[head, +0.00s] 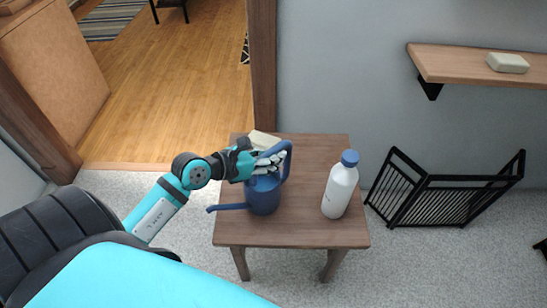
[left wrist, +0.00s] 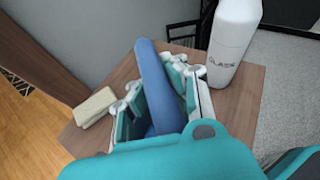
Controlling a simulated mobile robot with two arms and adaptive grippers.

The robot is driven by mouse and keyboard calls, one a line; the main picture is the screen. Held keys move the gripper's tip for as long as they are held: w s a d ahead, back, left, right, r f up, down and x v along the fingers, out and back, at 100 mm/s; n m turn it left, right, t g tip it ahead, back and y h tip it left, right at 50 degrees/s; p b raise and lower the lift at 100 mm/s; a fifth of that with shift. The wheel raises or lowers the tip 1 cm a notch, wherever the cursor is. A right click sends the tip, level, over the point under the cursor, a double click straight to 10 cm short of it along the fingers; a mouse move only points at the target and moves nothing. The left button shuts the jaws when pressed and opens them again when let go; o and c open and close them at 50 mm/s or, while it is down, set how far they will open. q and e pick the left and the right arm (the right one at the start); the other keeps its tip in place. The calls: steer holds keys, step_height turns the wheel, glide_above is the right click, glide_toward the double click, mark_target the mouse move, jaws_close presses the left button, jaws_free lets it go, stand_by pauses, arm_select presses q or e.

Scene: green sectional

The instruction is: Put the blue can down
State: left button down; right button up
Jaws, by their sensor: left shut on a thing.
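The blue can (head: 264,197) is a watering can with a long spout that points left in the head view. It is at the small wooden table (head: 305,222), upright; I cannot tell whether its base touches the top. My left gripper (head: 268,162) is shut on its handle. In the left wrist view the handle (left wrist: 152,75) runs between the fingers (left wrist: 158,95), and most of the can's body is hidden behind the gripper. My right gripper is not in view.
A white bottle with a blue cap (head: 340,188) stands on the table right of the can. A pale block (head: 263,140) lies at the back of the table, behind the gripper. A black rack (head: 445,190) stands on the floor to the right, below a wall shelf (head: 470,66).

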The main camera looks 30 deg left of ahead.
arm_select(q)
steer(key=c, duration=1.7)
jaws_free()
steer(key=shift+c, duration=0.2)
steer(key=o, duration=0.3)
steer(key=shift+o, duration=0.2)
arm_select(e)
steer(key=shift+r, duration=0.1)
arm_select(q)
steer(key=v, duration=1.2)
steer(key=shift+p, duration=0.35)
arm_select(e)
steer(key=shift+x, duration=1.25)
arm_select(q)
steer(key=shift+r, duration=0.1)
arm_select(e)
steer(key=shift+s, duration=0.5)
